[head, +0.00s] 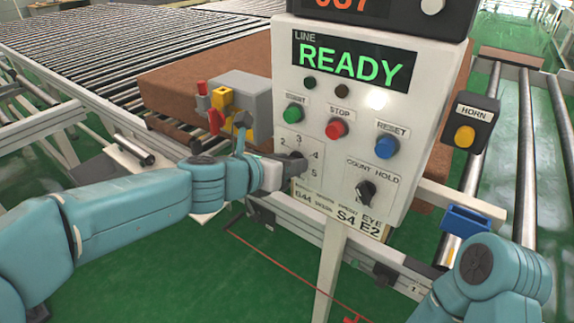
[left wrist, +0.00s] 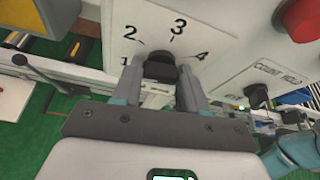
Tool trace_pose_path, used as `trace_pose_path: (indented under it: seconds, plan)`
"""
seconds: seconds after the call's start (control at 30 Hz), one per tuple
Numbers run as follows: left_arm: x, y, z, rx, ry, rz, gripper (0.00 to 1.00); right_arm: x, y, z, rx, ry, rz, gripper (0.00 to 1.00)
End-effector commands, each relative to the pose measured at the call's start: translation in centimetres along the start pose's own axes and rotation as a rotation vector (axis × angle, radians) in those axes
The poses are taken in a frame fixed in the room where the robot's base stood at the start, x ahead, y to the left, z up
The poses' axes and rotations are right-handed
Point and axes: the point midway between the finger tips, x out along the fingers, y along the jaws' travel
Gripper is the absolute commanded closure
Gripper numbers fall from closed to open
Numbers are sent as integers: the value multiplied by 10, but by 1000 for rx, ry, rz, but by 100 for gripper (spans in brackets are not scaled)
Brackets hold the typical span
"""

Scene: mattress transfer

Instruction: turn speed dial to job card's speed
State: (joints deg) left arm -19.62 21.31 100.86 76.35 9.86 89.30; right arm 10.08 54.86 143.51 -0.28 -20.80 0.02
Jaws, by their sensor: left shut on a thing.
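The speed dial (left wrist: 160,66) is a dark knob on the white control panel (head: 285,75), with numbers around it. In the left wrist view 1, 2, 3 and 4 are readable; the head view also shows a 5. My left gripper (head: 298,166) is shut on the dial, one finger on each side of it in the left wrist view (left wrist: 161,82). The fingers hide much of the dial in the head view, and I cannot tell which number it points at. My right gripper is out of view.
Green START (head: 294,112), red STOP (head: 336,128) and blue RESET (head: 387,146) buttons sit above the dial. The COUNT HOLD knob (head: 366,191) is to its right. The screen (head: 350,60) reads READY. A HORN box (head: 467,130) stands further right. Roller conveyors run behind.

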Motion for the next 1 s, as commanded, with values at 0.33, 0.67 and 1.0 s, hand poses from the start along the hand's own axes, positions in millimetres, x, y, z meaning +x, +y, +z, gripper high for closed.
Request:
trace_pose_path:
  seconds: [0.33, 0.67, 1.0]
  plan:
    - [0, -3, -2, 304, -3, 126, 88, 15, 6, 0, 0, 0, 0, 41]
    - [1, -5, -3, 595, -3, 246, 88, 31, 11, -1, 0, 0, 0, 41]
    - [2, -6, -5, 893, -3, 370, 88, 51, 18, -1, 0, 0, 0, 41]
